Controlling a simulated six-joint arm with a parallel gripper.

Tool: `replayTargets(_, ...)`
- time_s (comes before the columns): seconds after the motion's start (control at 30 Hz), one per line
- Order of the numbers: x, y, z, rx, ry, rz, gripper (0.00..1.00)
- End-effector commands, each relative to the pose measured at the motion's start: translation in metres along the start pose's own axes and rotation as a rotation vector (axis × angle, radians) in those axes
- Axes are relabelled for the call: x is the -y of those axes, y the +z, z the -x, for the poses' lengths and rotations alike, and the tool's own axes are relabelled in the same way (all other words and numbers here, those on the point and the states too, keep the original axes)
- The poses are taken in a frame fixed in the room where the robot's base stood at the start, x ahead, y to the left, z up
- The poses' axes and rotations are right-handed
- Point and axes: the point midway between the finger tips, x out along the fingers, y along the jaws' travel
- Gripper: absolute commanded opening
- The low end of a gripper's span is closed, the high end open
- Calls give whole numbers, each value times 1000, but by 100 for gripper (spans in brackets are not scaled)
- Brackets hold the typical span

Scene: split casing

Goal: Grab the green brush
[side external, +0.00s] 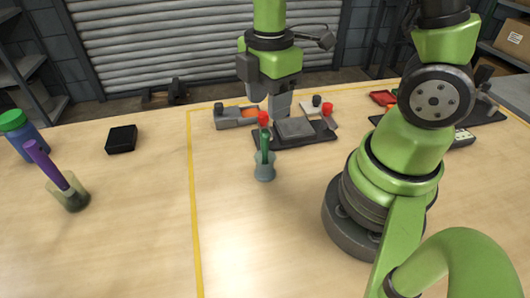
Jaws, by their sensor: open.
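The green brush (265,143) stands upright in a small grey-blue translucent cup (265,172) near the middle of the table. Only its upper part shows clearly. My gripper (268,104) points down, open, and appears in the picture just above and behind the brush's top. Its fingers look empty. The exact gap in depth between the fingers and the brush cannot be told from this one view.
A dark fixture with a grey block (295,128) and red knobs stands behind the cup. A grey part with an orange area (240,116) is beside it. A purple brush (45,162) stands in a cup at left, near a blue bottle (22,138) and black box (121,139). The front table is clear.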

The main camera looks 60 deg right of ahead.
Motion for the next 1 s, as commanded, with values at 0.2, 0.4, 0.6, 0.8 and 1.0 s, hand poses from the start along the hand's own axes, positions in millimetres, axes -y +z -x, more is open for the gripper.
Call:
replayTargets(0.2,1,1,-28,8,-15,28,51)
replayTargets(0.4,1,0,-48,6,-11,25,51)
replayTargets(0.6,0,-2,-62,7,-13,25,51)
replayTargets(0.8,0,-4,-89,7,-13,23,51)
replayTargets(1.0,-1,-4,-102,5,-8,23,51)
